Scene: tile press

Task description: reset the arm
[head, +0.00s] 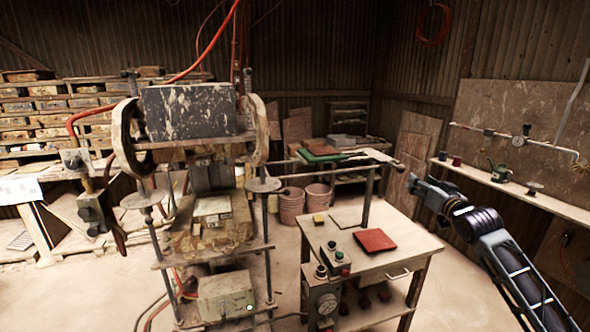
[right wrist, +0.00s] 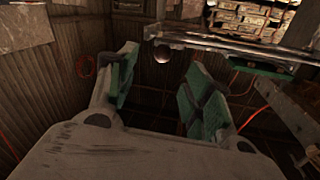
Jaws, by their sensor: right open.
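My right arm comes in from the lower right in the head view, and my right gripper (head: 416,186) is raised in the air to the right of the small work table. In the right wrist view my right gripper (right wrist: 160,85) has its two green-padded fingers wide apart, with nothing between them. A pale bar with a dark round knob (right wrist: 162,54) shows beyond the fingers, apart from them. The knob also shows in the head view (head: 400,167), just left of the gripper. My left gripper is not in view.
The tile press (head: 222,210) stands left of centre. The work table (head: 375,262) holds a red tile (head: 375,241) and a button box (head: 333,259). A stand behind carries a green tile (head: 322,157). A wall shelf (head: 520,192) is at the right. Floor lies clear between table and arm.

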